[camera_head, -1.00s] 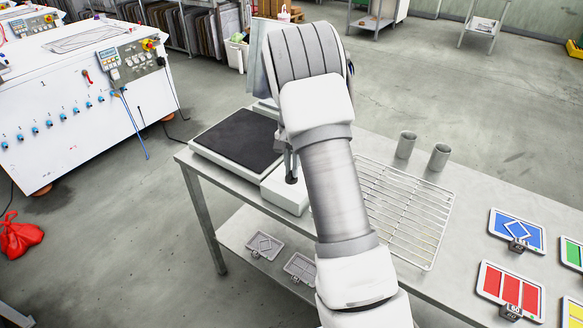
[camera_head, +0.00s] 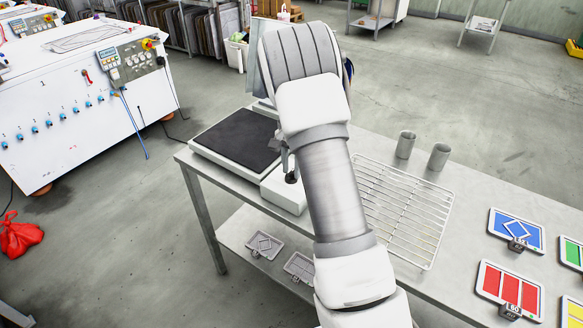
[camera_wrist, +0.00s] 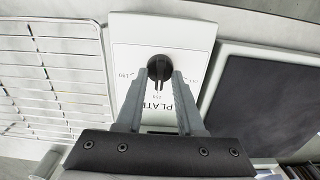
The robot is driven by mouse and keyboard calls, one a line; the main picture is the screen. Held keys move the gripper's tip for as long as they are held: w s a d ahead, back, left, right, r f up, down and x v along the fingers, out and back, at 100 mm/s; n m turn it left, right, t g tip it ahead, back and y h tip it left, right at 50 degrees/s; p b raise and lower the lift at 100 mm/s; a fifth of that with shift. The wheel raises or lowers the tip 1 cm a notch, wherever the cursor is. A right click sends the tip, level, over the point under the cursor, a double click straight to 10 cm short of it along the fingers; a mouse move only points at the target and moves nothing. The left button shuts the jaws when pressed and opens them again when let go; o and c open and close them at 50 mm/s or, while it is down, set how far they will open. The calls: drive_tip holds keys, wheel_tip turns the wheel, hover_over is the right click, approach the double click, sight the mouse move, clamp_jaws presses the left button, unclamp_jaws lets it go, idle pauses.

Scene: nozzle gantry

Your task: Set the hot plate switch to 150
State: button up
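The hot plate has a black top (camera_head: 238,139) and a white control box (camera_head: 284,195) at its near right on the table. In the wrist view the white panel (camera_wrist: 190,35) carries a round black switch knob (camera_wrist: 160,68). Printed numbers and the partly hidden word "PLATE" surround it. The knob's grip bar stretches toward the bottom of that picture, toward the mark below it; I cannot read the setting for certain. My gripper (camera_wrist: 160,76) is open, with one fingertip on each side of the knob. Narrow gaps seem to show; contact is unclear.
A wire rack (camera_head: 402,208) lies right of the control box, with two grey cups (camera_head: 405,145) behind it. Coloured trays (camera_head: 510,290) lie at the table's right. Small grey trays (camera_head: 264,245) rest on the lower shelf. A white machine (camera_head: 75,95) stands at left.

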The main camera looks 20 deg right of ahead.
drive_tip(key=shift+r, duration=0.1)
wheel_tip(320, 180, up, 17)
drive_tip(key=shift+r, duration=0.1)
idle(0.6)
idle(0.3)
